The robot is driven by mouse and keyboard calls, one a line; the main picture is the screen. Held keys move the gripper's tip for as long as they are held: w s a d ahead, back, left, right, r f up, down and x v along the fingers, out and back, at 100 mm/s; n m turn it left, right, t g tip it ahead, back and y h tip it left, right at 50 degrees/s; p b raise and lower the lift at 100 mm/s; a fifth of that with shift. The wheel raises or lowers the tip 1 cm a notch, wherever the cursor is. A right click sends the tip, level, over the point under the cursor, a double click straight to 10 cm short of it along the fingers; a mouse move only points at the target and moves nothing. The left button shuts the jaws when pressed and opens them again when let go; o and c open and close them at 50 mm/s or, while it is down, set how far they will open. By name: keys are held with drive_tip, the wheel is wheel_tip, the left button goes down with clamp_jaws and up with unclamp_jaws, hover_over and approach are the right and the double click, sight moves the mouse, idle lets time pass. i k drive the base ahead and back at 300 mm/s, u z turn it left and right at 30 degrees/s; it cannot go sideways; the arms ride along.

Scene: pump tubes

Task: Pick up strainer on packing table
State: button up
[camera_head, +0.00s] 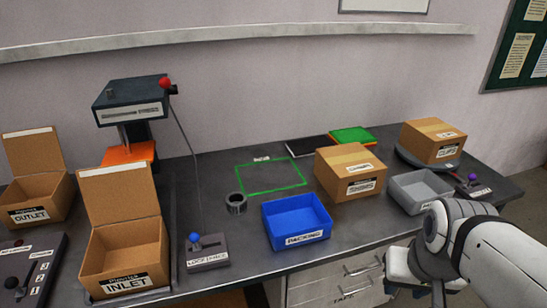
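A short dark hollow cylinder (236,204) stands on the dark grey packing table (330,218), just left of the blue bin. It may be the strainer, but no label on it is readable. My gripper (438,294) is at the lower right, in front of the table's front edge and well away from the cylinder. It is partly cut off by the bottom of the picture, and its fingers are too unclear to tell whether they are open.
A blue PACKING bin (284,238), a closed cardboard box (349,184) and a grey bin (420,203) stand along the table. The open INLET box (137,262) and a blue-knobbed lever (207,265) are at left. A green outline (246,190) marks clear tabletop.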

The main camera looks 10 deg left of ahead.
sight(236, 201)
drive_tip(key=u, duration=0.55)
drive_tip(key=i, duration=0.95)
drive_tip(key=u, duration=0.8)
